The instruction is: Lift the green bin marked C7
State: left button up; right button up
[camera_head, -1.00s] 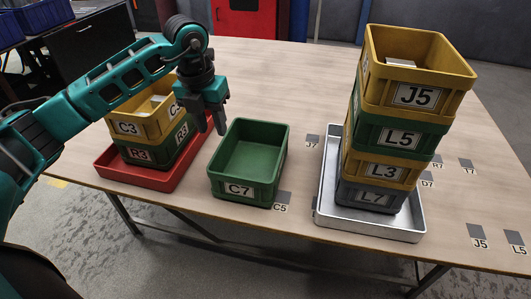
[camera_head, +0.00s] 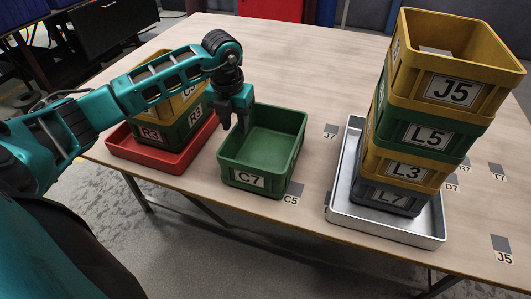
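The green bin marked C7 (camera_head: 262,182) stands upright and empty on the table, between the red tray and the metal tray. My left gripper (camera_head: 236,127) points down at the bin's left rim, toward its back corner. Its two fingers show a gap between them, so it is open. One finger appears left of the rim and the other over the inside; I cannot tell whether they touch the wall. My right gripper is not in view.
A red tray (camera_head: 150,153) at left holds stacked bins, partly hidden by my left arm. A metal tray (camera_head: 390,230) at right holds a tall stack: J5 (camera_head: 453,92), L5 (camera_head: 428,135), L3 (camera_head: 408,171), L7 (camera_head: 391,199). The table (camera_head: 300,55) behind C7 is clear.

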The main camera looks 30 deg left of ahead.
pick_arm(q)
jog(key=f, duration=0.3)
jog(key=shift+w+a+f, duration=0.1)
jog(key=shift+w+f, duration=0.15)
jog(key=shift+f, duration=0.05)
grip_shut()
jog(key=shift+r, duration=0.1)
